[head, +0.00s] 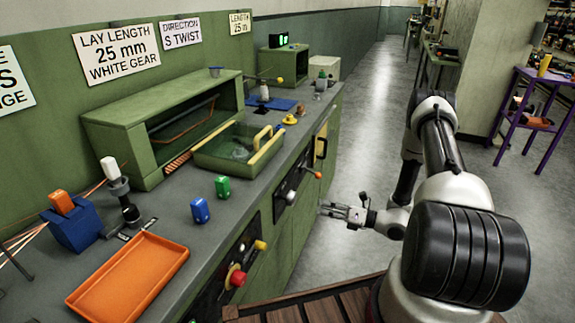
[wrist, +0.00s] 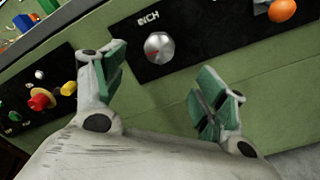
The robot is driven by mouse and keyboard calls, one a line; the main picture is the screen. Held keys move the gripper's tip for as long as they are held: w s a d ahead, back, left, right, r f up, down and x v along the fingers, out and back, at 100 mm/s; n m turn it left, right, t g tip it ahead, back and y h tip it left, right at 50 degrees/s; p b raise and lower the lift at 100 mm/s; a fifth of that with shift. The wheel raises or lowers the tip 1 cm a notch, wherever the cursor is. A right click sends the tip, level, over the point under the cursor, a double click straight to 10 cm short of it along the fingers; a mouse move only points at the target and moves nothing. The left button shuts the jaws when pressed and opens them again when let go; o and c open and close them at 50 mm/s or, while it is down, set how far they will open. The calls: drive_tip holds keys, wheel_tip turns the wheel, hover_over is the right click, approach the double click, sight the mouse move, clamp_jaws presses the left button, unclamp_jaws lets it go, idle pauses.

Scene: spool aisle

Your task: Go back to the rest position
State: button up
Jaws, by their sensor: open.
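My gripper (head: 343,213) is at the middle of the head view, in front of the green bench's front face and over the aisle. In the wrist view, its two green-padded fingers (wrist: 162,90) stand wide apart with nothing between them. Behind them is a black panel with a round silver knob (wrist: 159,47). My arm reaches from the right of the head view toward the bench, its hand below the bench top.
Open floor (head: 372,110) runs along the aisle; a purple table (head: 541,112) stands right.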

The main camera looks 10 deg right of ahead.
drive_tip(key=s+a+f+n+g, duration=0.2)
drive_tip(key=s+n+g, duration=0.2)
drive_tip(key=s, duration=0.3)
drive_tip(key=s+d+r+n+g, duration=0.1)
drive_tip(key=s+r+n+g, duration=0.65)
drive_tip(key=s+n, duration=0.2)
drive_tip(key=s+d+r+n+g+h, duration=0.1)
drive_tip(key=s+d+r+n+h, duration=0.15)
drive_tip(key=r+n+h, duration=0.35)
drive_tip(key=s+d+r+n+h, duration=0.2)
drive_tip(key=d+r+n, duration=0.15)
drive_tip(key=r, duration=0.45)
drive_tip(key=s+d+r+n+g+h, duration=0.1)
drive_tip(key=s+d+r+n+h, duration=0.25)
drive_tip(key=r+n, duration=0.3)
drive_tip(key=s+a+r+n+t+h, duration=0.1)
drive_tip(key=r+n+t, duration=0.1)
drive_tip(key=r, duration=0.5)
drive_tip(key=s+a+r+n+t+h, duration=0.1)
drive_tip(key=a+r+t+h, duration=0.1)
drive_tip(key=r+t, duration=0.3)
wheel_tip(320, 180, up, 2)
drive_tip(key=shift+s+a+r+n, duration=0.1)
drive_tip(key=shift+s+a+n, duration=0.1)
drive_tip(key=shift+n, duration=0.15)
